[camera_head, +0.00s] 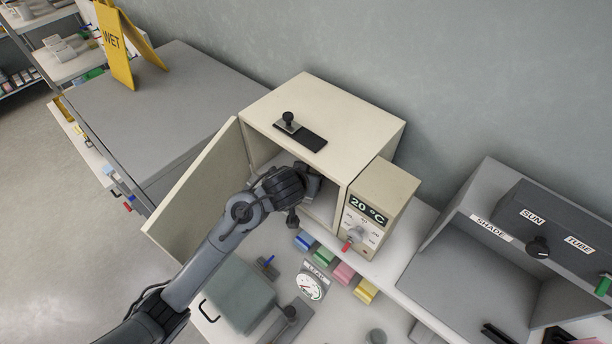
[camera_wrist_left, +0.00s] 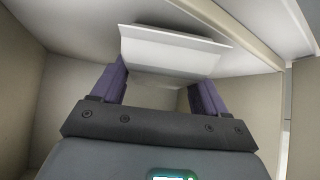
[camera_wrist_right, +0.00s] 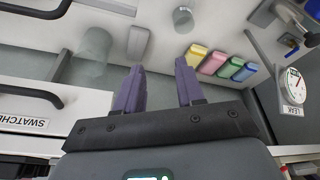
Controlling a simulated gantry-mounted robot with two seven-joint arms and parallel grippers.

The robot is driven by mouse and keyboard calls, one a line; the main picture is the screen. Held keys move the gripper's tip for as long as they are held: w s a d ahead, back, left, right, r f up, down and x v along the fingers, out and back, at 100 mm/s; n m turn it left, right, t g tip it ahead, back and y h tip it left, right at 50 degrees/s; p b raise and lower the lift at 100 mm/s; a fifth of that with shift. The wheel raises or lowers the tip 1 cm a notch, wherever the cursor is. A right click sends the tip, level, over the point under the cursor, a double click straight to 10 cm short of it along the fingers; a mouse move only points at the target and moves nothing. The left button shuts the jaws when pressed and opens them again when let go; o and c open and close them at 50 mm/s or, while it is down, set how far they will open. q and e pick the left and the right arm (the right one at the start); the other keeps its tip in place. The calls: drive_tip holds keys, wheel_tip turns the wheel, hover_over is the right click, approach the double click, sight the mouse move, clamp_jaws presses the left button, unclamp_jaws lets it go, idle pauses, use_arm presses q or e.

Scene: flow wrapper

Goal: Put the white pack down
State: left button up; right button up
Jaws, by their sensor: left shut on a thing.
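The white pack (camera_wrist_left: 172,48) shows in the left wrist view as a pale flat piece with a raised edge. My left gripper (camera_wrist_left: 160,76) is shut on it, with one purple finger at each side. They are inside the beige cabinet (camera_head: 320,113), whose door (camera_head: 200,185) stands open to the left. In the head view my left gripper (camera_head: 305,180) reaches in through the opening, and the pack is hidden there. I cannot tell whether the pack touches the cabinet floor. My right gripper (camera_wrist_right: 160,68) is open and empty over the bench in the right wrist view.
A control box reading 20 °C (camera_head: 378,205) adjoins the cabinet's right side. Blue, green, pink and yellow blocks (camera_head: 343,273) and a leak gauge (camera_head: 312,286) are in front. A grey light booth (camera_head: 470,240) stands at the right.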

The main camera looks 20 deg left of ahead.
use_arm(q)
drive_tip(key=o, duration=1)
drive_tip(key=shift+f, duration=0.15)
drive_tip(key=shift+o, duration=0.2)
drive_tip(key=shift+s+r, duration=0.1)
drive_tip(key=shift+r, duration=0.2)
drive_tip(key=a+v, duration=0.1)
drive_tip(key=v, duration=1)
drive_tip(key=s+a+f+m+g, duration=0.2)
drive_tip(key=s+f+g, duration=0.3)
drive_tip(key=s+f, duration=1.6)
drive_tip(key=s+a+b, duration=0.1)
drive_tip(key=s, duration=0.2)
drive_tip(key=shift+s+m+h, duration=0.2)
drive_tip(key=shift+m+h, duration=0.2)
drive_tip(key=shift+r, duration=0.1)
